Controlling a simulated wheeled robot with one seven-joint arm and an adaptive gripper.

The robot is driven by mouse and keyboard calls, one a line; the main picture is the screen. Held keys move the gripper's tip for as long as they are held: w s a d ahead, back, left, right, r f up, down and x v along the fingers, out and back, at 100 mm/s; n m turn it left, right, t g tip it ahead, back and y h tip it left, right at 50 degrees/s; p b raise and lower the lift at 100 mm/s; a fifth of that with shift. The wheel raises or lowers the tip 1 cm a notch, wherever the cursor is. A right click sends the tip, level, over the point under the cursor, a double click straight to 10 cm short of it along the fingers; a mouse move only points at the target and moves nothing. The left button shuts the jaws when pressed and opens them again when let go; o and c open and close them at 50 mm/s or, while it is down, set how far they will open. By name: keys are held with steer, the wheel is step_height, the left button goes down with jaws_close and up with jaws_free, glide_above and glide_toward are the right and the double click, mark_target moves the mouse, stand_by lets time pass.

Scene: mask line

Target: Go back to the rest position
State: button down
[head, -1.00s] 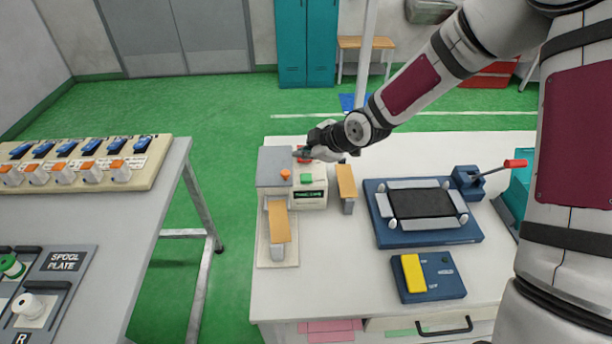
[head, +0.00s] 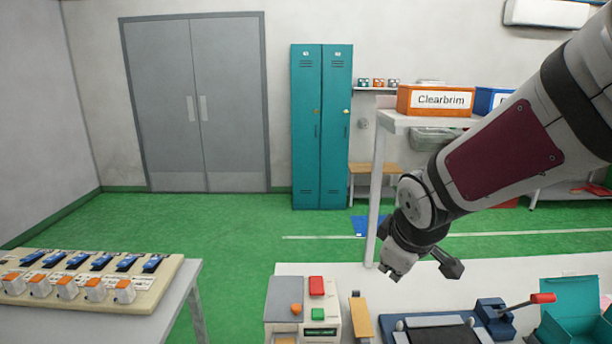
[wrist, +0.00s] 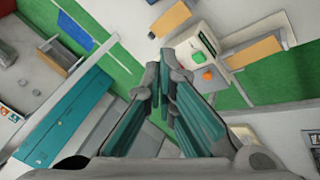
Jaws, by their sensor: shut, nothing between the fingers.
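My gripper (head: 398,266) is raised above the back of the white workbench (head: 440,277) in the head view, near the bench's left half. In the wrist view my gripper (wrist: 163,72) shows its teal-padded fingers converging, shut with nothing between them. The beige machine (head: 318,325) with red and green buttons stands on the bench, below and left of my gripper and apart from it. It also shows in the wrist view (wrist: 193,47), past the fingertips.
A left table (head: 187,290) carries a row of blue switches and orange-topped plugs. A shelf with an orange Clearbrim bin (head: 436,101) stands behind the arm, on a grey post (head: 376,190). A blue fixture with a red-knobbed lever (head: 543,298) is at right. Green floor lies open behind.

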steer(key=s+d+r+m, duration=0.1)
steer(key=s+r+m, duration=0.3)
steer(key=s, duration=0.7)
steer(key=s+d+r+m, duration=0.2)
steer(key=s+r+m, duration=0.2)
steer(key=s, duration=0.6)
steer(key=shift+s+r+m+g, duration=0.15)
steer(key=shift+s+m+g, duration=0.2)
steer(key=shift+m, duration=0.35)
